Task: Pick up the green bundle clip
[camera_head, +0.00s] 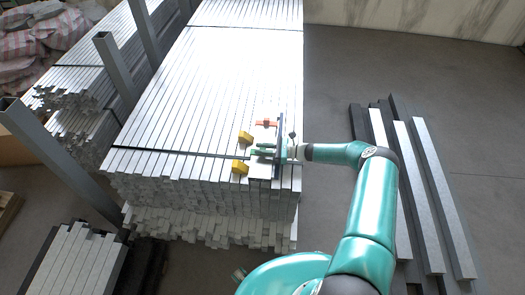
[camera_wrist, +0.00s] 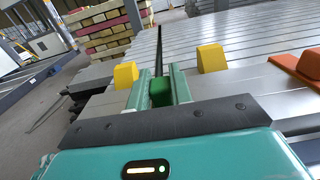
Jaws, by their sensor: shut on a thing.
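The green bundle clip (camera_wrist: 161,92) sits between the two green fingers of my gripper (camera_wrist: 159,86) in the wrist view. The fingers are shut on it. In the head view my gripper (camera_head: 262,150) is over the top of the metal bar stack (camera_head: 215,90), near its front right edge. The clip is too small there to tell apart from the fingers. A dark strap (camera_wrist: 159,50) runs away beyond the clip in the wrist view. I cannot tell whether the clip touches the strap or the bars.
Two yellow blocks (camera_head: 245,137) (camera_head: 240,167) stand on the stack left of my gripper. An orange piece (camera_head: 266,123) lies just behind it. Grey upright posts (camera_head: 65,165) stand left of the stack. Long beams (camera_head: 415,190) lie on the floor at right.

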